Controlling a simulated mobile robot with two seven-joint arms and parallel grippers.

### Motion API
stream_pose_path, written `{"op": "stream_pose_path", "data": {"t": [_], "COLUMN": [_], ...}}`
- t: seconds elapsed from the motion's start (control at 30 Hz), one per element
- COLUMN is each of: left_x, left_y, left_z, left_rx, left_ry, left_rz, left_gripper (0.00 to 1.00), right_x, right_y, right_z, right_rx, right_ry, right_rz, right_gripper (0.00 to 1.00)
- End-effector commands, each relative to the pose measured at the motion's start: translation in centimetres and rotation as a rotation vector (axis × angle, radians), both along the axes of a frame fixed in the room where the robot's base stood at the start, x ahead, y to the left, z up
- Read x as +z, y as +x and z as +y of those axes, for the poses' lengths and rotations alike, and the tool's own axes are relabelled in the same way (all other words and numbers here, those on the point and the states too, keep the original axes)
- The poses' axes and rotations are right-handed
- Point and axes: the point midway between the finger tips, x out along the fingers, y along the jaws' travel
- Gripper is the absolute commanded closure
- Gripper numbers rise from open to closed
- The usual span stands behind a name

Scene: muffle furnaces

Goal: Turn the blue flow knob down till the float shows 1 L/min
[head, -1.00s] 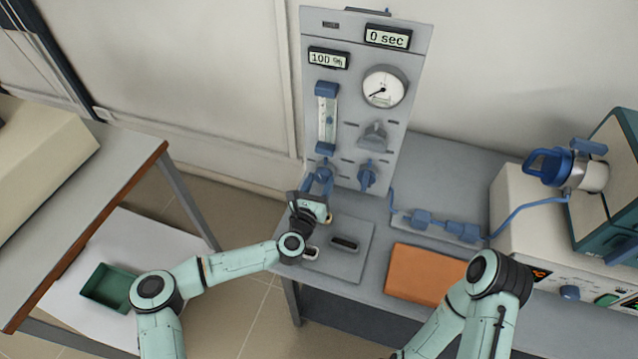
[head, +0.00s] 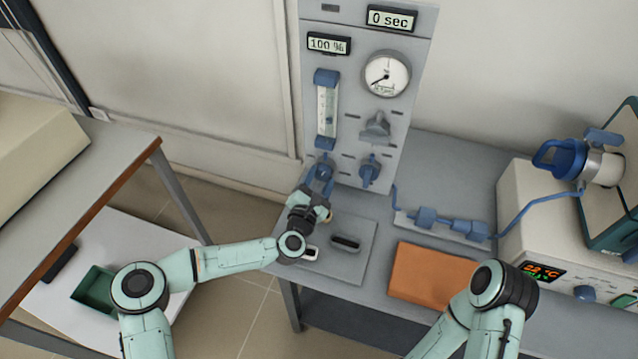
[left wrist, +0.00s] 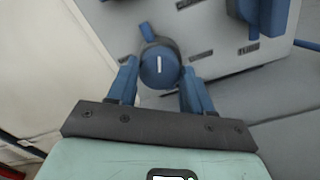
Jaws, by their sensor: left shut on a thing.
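The blue flow knob (head: 323,168) sits low on the grey panel (head: 395,135), below the flowmeter tube (head: 326,108). In the left wrist view the knob (left wrist: 160,66) has a white mark that stands nearly upright. My left gripper (head: 318,186) reaches it from the front and is shut on it. In the left wrist view, the blue fingers (left wrist: 160,88) lie on both sides of the knob. The tube has blue end blocks; its float and scale are too small to read. My right gripper is out of view.
A second blue knob (head: 370,170) sits to the right, below a grey knob (head: 376,128) and a round gauge (head: 386,74). Displays read 100 % (head: 328,44) and 0 sec (head: 391,19). An orange pad (head: 432,273) lies on the bench; a furnace (head: 550,235) stands right.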

Motion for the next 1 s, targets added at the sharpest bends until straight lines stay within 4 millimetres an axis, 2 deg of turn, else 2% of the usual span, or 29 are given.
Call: {"op": "stream_pose_path", "data": {"t": [0.4, 1.0], "left_x": [-0.1, -0.1], "left_y": [0.0, 0.0], "left_z": [-0.1, 0.0], "left_rx": [0.001, 0.001], "left_ry": [0.258, 0.328], "left_rz": [-0.084, -0.106], "left_gripper": [0.8, 0.8], "right_x": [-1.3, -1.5], "right_y": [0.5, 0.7], "right_z": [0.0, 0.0], "right_rx": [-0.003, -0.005], "right_ry": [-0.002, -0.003], "right_rz": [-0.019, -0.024], "right_gripper": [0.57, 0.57]}}
